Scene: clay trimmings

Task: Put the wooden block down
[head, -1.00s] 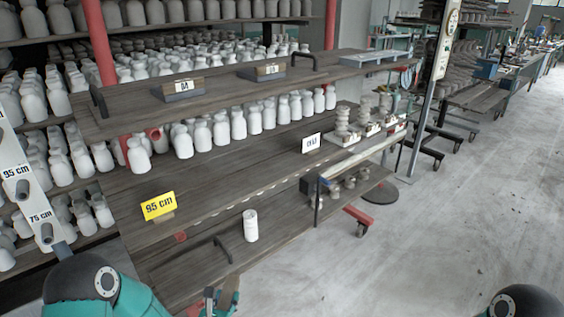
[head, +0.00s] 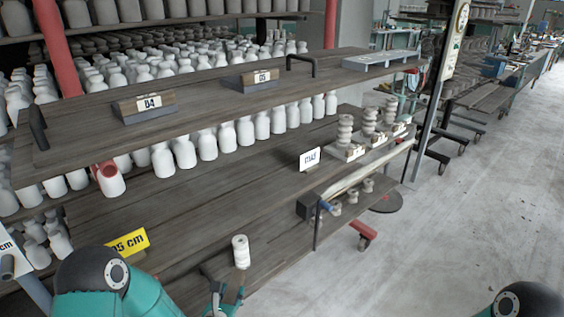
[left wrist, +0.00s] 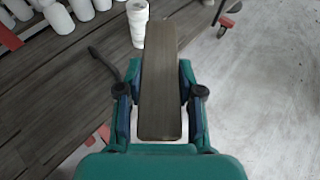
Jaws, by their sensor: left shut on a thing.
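The wooden block (left wrist: 160,85) is a long, dark brown piece in the left wrist view. It lies between the two fingers of my left gripper (left wrist: 160,105), which is shut on it. The block points away from the wrist, its far end beside a white cylinder (left wrist: 138,22). In the head view my left gripper (head: 225,298) is at the bottom edge, just below the same white cylinder (head: 240,252) on the low shelf. The block is hard to make out there. My right gripper is out of view.
The wooden rack has an upper board (head: 205,95) with signs and handles, and a lower board (head: 190,205) with a yellow sign (head: 128,243). White bottle shapes (head: 208,145) stand behind. Open grey floor (head: 460,210) lies to the right.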

